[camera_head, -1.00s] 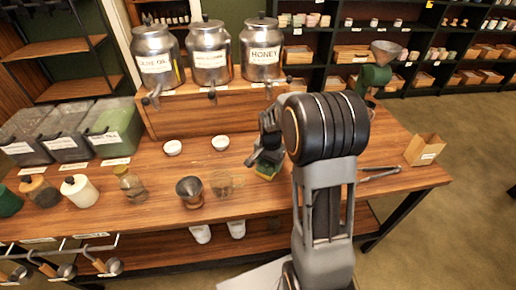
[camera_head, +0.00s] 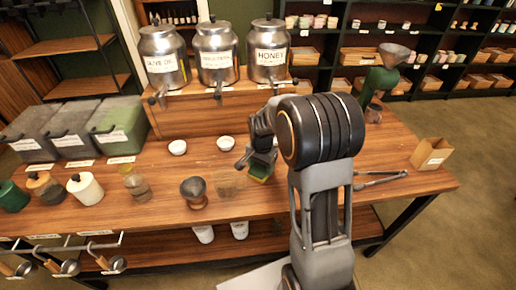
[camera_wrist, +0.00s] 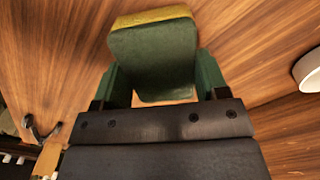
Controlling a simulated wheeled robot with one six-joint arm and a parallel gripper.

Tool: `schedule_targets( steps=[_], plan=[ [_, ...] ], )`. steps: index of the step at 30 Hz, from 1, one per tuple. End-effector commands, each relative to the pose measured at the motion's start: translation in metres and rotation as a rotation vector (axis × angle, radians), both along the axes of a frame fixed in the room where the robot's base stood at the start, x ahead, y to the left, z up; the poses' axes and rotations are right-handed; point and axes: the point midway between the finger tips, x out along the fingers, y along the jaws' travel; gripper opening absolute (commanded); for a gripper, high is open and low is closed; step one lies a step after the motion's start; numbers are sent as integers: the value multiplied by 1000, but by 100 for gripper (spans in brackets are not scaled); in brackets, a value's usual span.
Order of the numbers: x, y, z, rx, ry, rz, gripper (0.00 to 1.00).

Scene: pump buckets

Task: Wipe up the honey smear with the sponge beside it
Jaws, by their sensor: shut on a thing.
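The sponge (camera_wrist: 152,60), a dark green block with a yellow layer, sits between my gripper's two green fingers in the wrist view. My gripper (camera_wrist: 157,82) is shut on it. In the head view the sponge (camera_head: 260,170) shows low over the wooden table (camera_head: 310,195), under my gripper (camera_head: 262,158) and partly hidden by it. I cannot tell whether the sponge touches the tabletop.
Two small white bowls (camera_head: 226,143) stand left of my gripper. Pump canisters, one the honey canister (camera_head: 270,55), stand on a raised shelf behind. Tongs (camera_head: 380,179) lie right.

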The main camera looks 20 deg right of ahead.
Motion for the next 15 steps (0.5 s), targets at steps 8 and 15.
schedule_targets(
  steps=[8, 15],
  plan=[
    [-1, 3, 32, 2, 1, -4, 41],
    [0, 3, 54, 1, 0, -4, 41]
  ],
)
